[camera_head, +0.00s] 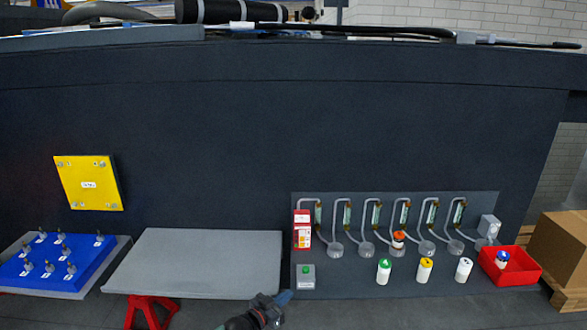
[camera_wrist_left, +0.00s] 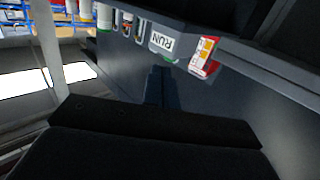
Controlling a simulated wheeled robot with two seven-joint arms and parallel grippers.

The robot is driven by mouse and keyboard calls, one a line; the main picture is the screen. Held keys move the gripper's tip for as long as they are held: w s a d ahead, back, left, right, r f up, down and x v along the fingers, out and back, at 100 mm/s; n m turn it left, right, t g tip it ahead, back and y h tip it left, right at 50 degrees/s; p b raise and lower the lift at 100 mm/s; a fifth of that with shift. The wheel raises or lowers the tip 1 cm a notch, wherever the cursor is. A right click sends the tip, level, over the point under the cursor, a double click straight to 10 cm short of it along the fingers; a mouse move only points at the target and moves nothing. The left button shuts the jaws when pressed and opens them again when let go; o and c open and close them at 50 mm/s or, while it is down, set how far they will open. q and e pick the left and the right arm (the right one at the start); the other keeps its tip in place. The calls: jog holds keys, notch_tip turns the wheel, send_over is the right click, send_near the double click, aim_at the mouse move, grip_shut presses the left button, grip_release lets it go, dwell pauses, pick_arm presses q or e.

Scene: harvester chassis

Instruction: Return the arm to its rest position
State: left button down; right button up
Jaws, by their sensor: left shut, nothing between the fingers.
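My left gripper (camera_head: 284,298) shows at the bottom middle of the head view, in front of the gap between the grey table and the panel of bottles. It is shut and empty. In the left wrist view its dark fingers (camera_wrist_left: 158,88) are together, with nothing between them. Beyond the fingertips in that view are a grey box marked RUN (camera_wrist_left: 162,42) and a red and white label (camera_wrist_left: 205,55). My right gripper is in neither view.
A bare grey table (camera_head: 195,263) stands on red trestles. A blue block with pegs (camera_head: 50,265) is at left. A panel with pipes, a grey box with a green button (camera_head: 305,277), bottles (camera_head: 425,270) and a red bin (camera_head: 525,277) is at right.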

pick_arm(q)
jog(key=s+f+n+g+y, duration=0.25)
jog(key=s+y, duration=0.25)
jog(key=s, duration=1)
jog(key=s+a+n+g+y, duration=0.1)
jog(key=s+a+g+y, duration=0.1)
jog(key=s+a, duration=0.6)
jog(key=s+a+n+g+y, duration=0.2)
jog(key=s+a, duration=0.2)
jog(key=s, duration=0.8)
jog(key=s+a+n+g+y, duration=0.1)
jog(key=s+a+g+y, duration=0.2)
jog(key=s+a, duration=0.55)
jog(key=d+f, duration=0.2)
jog(key=f, duration=1.2)
jog(key=d+f, duration=0.2)
jog(key=f, duration=1.3)
jog(key=s+f, duration=0.4)
jog(key=f, duration=0.5)
jog(key=s+f+g, duration=0.1)
jog(key=s+f, duration=0.3)
jog(key=f, duration=0.6)
jog(key=shift+f+h, duration=0.2)
jog(key=shift+h, duration=0.1)
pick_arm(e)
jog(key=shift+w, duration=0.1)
pick_arm(q)
jog(key=shift+d+g+b, duration=0.1)
jog(key=shift+g+b, duration=0.15)
jog(key=shift+b, duration=0.05)
